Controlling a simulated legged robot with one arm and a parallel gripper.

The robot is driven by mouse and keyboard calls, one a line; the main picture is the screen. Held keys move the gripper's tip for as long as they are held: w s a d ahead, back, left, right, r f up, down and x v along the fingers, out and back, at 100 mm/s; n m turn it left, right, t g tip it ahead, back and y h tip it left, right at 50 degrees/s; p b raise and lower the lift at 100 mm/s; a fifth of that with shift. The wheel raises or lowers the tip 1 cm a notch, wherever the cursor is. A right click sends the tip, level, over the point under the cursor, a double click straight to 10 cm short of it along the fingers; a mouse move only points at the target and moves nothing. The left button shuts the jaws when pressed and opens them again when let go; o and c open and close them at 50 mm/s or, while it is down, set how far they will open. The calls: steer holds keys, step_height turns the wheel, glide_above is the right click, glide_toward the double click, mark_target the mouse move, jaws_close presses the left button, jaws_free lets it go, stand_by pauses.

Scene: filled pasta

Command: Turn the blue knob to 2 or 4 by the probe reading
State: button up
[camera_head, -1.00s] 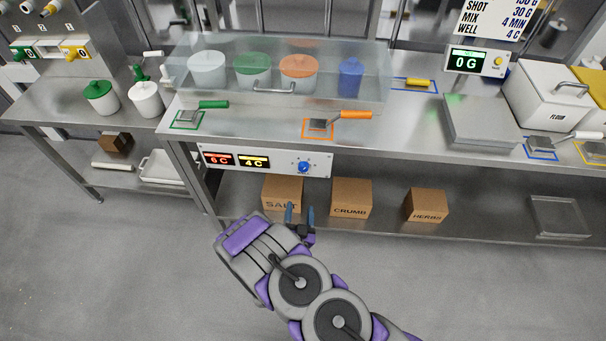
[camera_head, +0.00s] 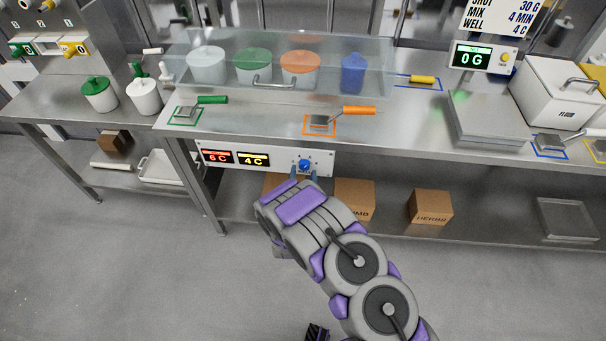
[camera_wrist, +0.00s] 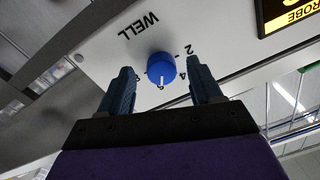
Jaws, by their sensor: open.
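The blue knob (camera_head: 305,165) is on a white control panel (camera_head: 325,160) under the counter's front edge. In the wrist view the knob (camera_wrist: 161,66) shows a white pointer line, with the marks 2 and 4 at its right and the word WELL beside it. A red display (camera_head: 217,157) reads 6 C and a yellow display (camera_head: 254,159) reads 4 C. Part of the yellow display (camera_wrist: 285,14) with the word PROBE shows in the wrist view. My gripper (camera_wrist: 162,90) is open, its two fingers apart just short of the knob, with nothing between them visibly touched.
Above the panel, a scoop with an orange handle (camera_head: 358,110) and one with a green handle (camera_head: 212,100) lie on the counter. A clear cover (camera_head: 330,60) stands over lidded pots. Boxes, including the herbs box (camera_head: 430,206), sit on the lower shelf.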

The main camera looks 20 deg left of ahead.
steer(key=shift+w+a, duration=0.15)
steer(key=shift+w, duration=0.45)
steer(key=shift+c, duration=0.4)
steer(key=c, duration=1)
steer(key=shift+o, duration=0.2)
steer(key=shift+r+n, duration=0.15)
steer(key=shift+n, duration=0.25)
steer(key=n+p, duration=0.2)
steer(key=n, duration=0.1)
steer(key=shift+r+n, duration=0.15)
steer(key=shift+n, duration=0.15)
steer(key=n+p, duration=0.1)
steer(key=n, duration=0.2)
steer(key=shift+n, duration=2.2)
